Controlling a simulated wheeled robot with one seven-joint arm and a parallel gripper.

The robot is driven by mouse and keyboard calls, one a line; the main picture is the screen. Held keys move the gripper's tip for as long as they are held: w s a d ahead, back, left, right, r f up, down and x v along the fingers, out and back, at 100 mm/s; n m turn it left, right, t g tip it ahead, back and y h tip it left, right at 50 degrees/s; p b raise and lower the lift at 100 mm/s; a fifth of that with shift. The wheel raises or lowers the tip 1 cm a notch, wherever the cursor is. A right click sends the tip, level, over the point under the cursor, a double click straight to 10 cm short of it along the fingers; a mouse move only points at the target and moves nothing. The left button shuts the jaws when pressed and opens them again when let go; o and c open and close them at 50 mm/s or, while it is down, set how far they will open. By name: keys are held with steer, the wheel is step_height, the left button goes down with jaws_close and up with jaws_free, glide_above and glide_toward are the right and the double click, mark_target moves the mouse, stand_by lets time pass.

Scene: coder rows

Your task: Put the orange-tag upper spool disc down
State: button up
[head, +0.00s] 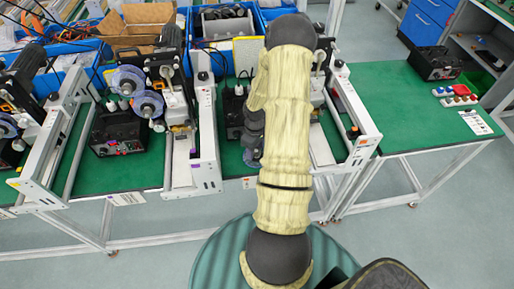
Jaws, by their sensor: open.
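A coder with an orange tag (362,140) on its right end plate stands right of centre, mostly behind my raised arm. I cannot make out its upper spool disc; my arm covers that area. A small bluish, disc-like edge (250,158) shows just left of my arm, too little to tell which disc it is. My gripper (251,148) appears as a dark grey shape beside the arm, over the coder, largely hidden. Its jaws are open; whether they touch a disc is not visible.
The coder to the left carries a clear upper disc (128,80) and a blue-rimmed lower disc (148,104). Blue bins (215,62) and a cardboard box (140,28) stand behind. On the right, the green table (410,115) has free room around a black case (435,63).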

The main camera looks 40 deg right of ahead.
mark_target(256, 151)
step_height(256, 151, up, 12)
steer(key=b, duration=0.1)
stand_by(0.4)
steer(key=shift+s, duration=0.1)
